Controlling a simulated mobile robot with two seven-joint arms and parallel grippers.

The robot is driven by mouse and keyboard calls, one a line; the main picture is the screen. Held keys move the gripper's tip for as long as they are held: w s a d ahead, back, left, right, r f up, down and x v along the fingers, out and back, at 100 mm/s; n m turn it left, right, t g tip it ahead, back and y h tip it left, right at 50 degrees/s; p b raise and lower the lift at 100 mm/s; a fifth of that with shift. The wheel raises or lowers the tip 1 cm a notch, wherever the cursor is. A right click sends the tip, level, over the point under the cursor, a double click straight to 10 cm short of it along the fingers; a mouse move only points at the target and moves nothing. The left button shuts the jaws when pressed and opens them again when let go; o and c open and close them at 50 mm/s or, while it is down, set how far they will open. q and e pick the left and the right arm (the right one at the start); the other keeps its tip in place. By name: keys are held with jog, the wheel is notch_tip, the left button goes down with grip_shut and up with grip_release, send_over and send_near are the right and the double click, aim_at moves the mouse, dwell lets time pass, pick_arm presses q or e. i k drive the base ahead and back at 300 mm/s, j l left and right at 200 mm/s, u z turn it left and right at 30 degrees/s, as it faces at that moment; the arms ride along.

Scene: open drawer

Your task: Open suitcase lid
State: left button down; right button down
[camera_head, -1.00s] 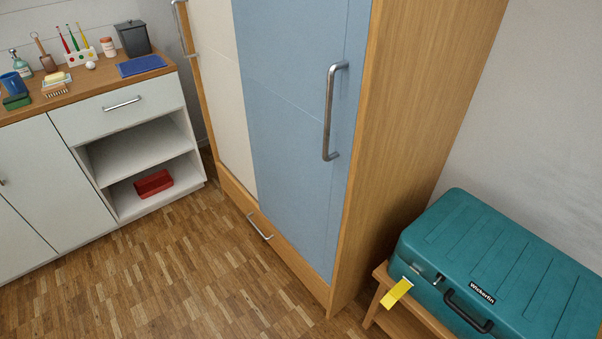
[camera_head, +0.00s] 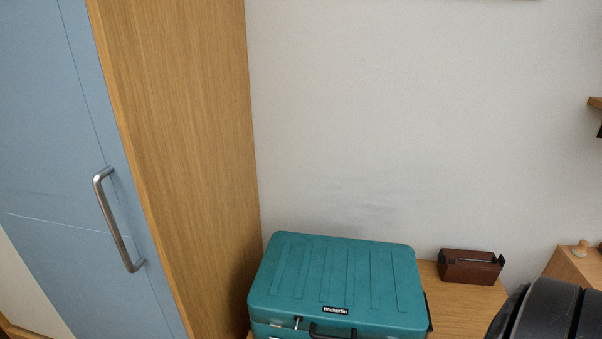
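A teal suitcase (camera_head: 338,280) lies flat on a wooden bench (camera_head: 462,312) at the lower middle of the head view. Its ribbed lid is shut. A dark carry handle (camera_head: 333,331) and a metal latch (camera_head: 297,322) show on its front side, partly cut off by the lower picture edge. A small label reading "Wickerlin" is on the lid's front edge. A dark rounded part at the lower right looks like a piece of my own arm. Neither of my grippers is in view.
A dark red-brown box (camera_head: 470,267) stands on the bench to the right of the suitcase. A tall wardrobe (camera_head: 185,150) with a blue door and metal handle (camera_head: 119,219) stands at the left. A wooden furniture top (camera_head: 577,268) is at the right.

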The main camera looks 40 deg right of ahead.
aim_at(351, 288)
jog(key=z, duration=1.7)
